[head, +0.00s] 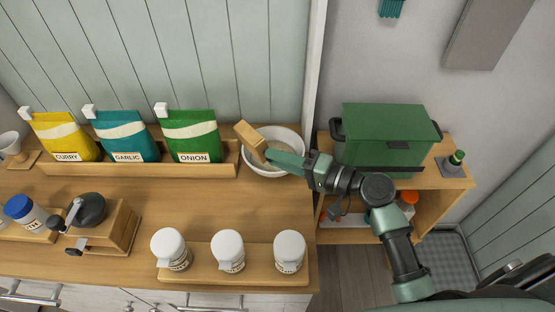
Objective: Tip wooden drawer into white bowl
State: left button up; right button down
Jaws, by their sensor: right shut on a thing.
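The white bowl (291,168) stands on the wooden counter at its back right, near the wall corner. A small wooden drawer (250,137) is held tilted over the left part of the bowl. My right gripper (270,156) is shut on the drawer, and its arm reaches in from the right across the bowl's rim. Part of the bowl's inside is hidden by the drawer and gripper. I cannot make out the drawer's contents. My left gripper is not in view.
A wooden grinder (108,226) stands at the left front. White-lidded shakers (228,250) stand on a board in front. Curry, garlic and onion bags (193,137) line a rack left of the bowl. A green box (388,135) sits on the right shelf. The counter's middle is clear.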

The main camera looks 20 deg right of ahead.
jog(key=m, duration=0.1)
jog(key=d+m+t+y+b, duration=0.1)
jog(key=m, duration=0.1)
jog(key=m+b, duration=0.1)
jog(key=m, duration=0.1)
jog(key=shift+w+d+f+y, duration=0.25)
jog(key=shift+d+f+y, duration=0.05)
jog(key=shift+d, duration=0.1)
dwell(0.5)
jog(key=shift+t+b, duration=0.3)
jog(key=shift+w+d+m+b, duration=0.1)
jog(key=shift+d+m+b, duration=0.15)
jog(key=shift+m, duration=0.65)
dwell(0.5)
